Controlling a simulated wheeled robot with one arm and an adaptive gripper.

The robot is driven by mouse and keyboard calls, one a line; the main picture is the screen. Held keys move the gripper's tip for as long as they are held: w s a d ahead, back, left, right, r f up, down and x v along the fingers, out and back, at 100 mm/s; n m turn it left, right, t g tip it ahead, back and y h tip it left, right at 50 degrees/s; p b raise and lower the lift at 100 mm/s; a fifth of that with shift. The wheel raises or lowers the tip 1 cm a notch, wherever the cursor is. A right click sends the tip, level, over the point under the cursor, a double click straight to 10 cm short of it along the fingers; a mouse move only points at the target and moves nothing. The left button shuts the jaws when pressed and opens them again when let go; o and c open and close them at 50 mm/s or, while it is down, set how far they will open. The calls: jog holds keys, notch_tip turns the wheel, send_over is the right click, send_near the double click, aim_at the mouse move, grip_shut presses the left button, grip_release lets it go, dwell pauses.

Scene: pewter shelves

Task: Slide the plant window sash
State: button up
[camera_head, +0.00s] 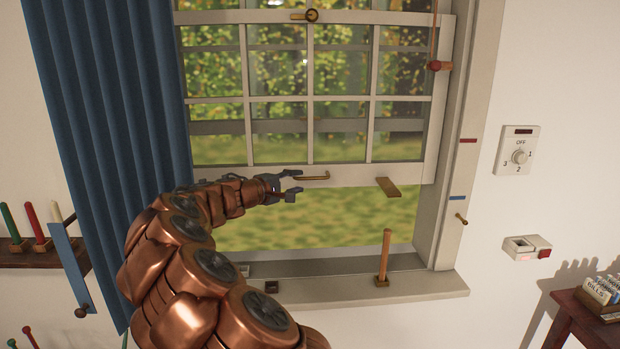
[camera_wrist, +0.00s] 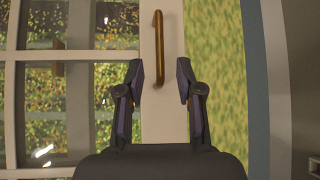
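The window sash (camera_head: 247,175) is a white frame with several panes, raised above an open gap at the bottom of the window. A brass handle (camera_head: 313,178) sits on its bottom rail; it also shows in the wrist view (camera_wrist: 158,50). My gripper (camera_head: 295,183) is in front of the bottom rail, just left of the handle in the head view. In the wrist view my gripper (camera_wrist: 168,83) has its fingers apart, with nothing between them. The handle lies beyond the fingertips there, roughly in line with the gap.
A blue curtain (camera_head: 110,110) hangs at the left. A wooden peg (camera_head: 384,256) stands upright on the sill (camera_head: 430,287). A dial plate (camera_head: 518,151) is on the wall.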

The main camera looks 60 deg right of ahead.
aim_at(308, 179)
jog(key=shift+s+d+f+p, duration=0.15)
jog(key=shift+d+p, duration=0.15)
jog(key=shift+d, duration=0.8)
jog(key=shift+s+d+f+p, duration=0.2)
jog(key=shift+d+p, duration=0.1)
jog(key=shift+d, duration=0.75)
jog(key=shift+s+d+f+p, duration=0.15)
jog(key=shift+d+p, duration=0.15)
jog(key=shift+d, duration=0.8)
grip_shut()
